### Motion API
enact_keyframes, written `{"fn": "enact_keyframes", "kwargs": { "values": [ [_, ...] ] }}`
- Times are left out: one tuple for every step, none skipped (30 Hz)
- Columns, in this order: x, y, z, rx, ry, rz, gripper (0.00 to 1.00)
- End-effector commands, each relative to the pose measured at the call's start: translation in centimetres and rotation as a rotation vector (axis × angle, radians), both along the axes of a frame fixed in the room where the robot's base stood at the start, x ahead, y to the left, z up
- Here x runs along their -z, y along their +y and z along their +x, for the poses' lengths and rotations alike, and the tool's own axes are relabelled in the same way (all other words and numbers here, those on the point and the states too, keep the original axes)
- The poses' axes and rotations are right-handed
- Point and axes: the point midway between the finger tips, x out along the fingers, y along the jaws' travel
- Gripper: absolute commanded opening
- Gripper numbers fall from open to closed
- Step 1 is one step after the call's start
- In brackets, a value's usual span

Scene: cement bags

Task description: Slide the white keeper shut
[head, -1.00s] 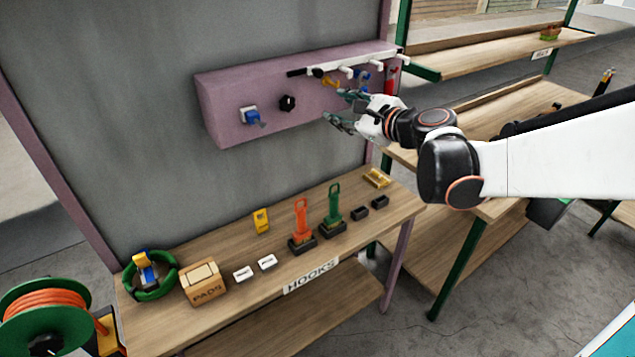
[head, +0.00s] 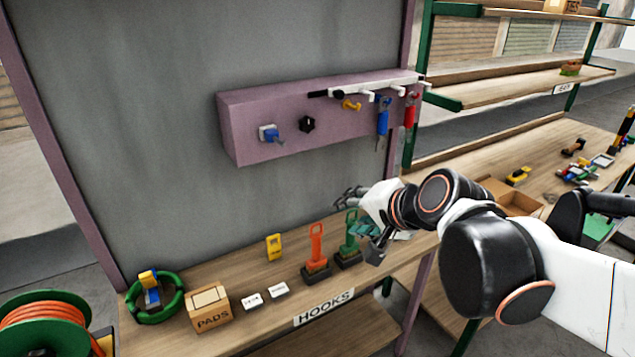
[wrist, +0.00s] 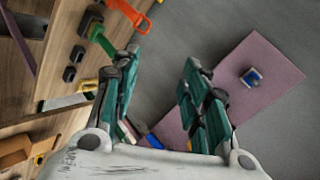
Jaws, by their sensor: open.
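The white keeper (head: 385,86) is a long white bar with downward prongs and a black left end. It lies along the top front edge of the pink box (head: 245,135) in the head view. Below it a yellow hook or tool (head: 351,105), a blue tool (head: 382,117) and a red tool (head: 409,110) hang. My gripper (head: 362,222) is open and empty, below the pink box and above the bench. In the wrist view my gripper (wrist: 160,95) shows its two green-padded fingers spread. I cannot make out the keeper there.
The pink box carries a blue-and-white switch (head: 269,133) and a black knob (head: 307,124). On the bench (head: 240,283) stand orange (head: 317,250) and green (head: 348,240) handled tools, the latter close to my gripper. A shelf rack (head: 500,88) stands right.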

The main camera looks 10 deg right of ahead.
Motion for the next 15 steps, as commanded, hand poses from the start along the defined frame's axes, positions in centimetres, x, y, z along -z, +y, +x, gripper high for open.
{"fn": "enact_keyframes", "kwargs": {
  "values": [
    [0.8,0.0,-0.7,-0.02,0.003,-0.035,0.41],
    [1.1,-0.1,-1.0,-0.029,0.005,-0.054,0.41],
    [1.4,-0.1,-1.5,-0.043,0.005,-0.08,0.41],
    [1.6,-0.2,-1.7,-0.051,0.007,-0.094,0.41],
    [1.8,-0.2,-2.0,-0.059,0.009,-0.109,0.41],
    [2.0,-0.3,-2.3,-0.069,0.01,-0.127,0.41],
    [2.1,-0.3,-2.5,-0.075,0.011,-0.138,0.41],
    [2.2,-0.3,-2.6,-0.08,0.012,-0.146,0.41],
    [2.4,-0.3,-2.8,-0.086,0.013,-0.157,0.41],
    [2.4,-0.3,-2.9,-0.089,0.014,-0.162,0.41],
    [2.5,-0.4,-2.9,-0.092,0.014,-0.167,0.41],
    [2.5,-0.4,-3.0,-0.094,0.014,-0.172,0.41],
    [2.5,-0.4,-3.0,-0.095,0.014,-0.174,0.41],
    [2.5,-0.4,-3.0,-0.096,0.014,-0.175,0.41],
    [2.5,-0.4,-3.0,-0.096,0.014,-0.175,0.41]
  ]
}}
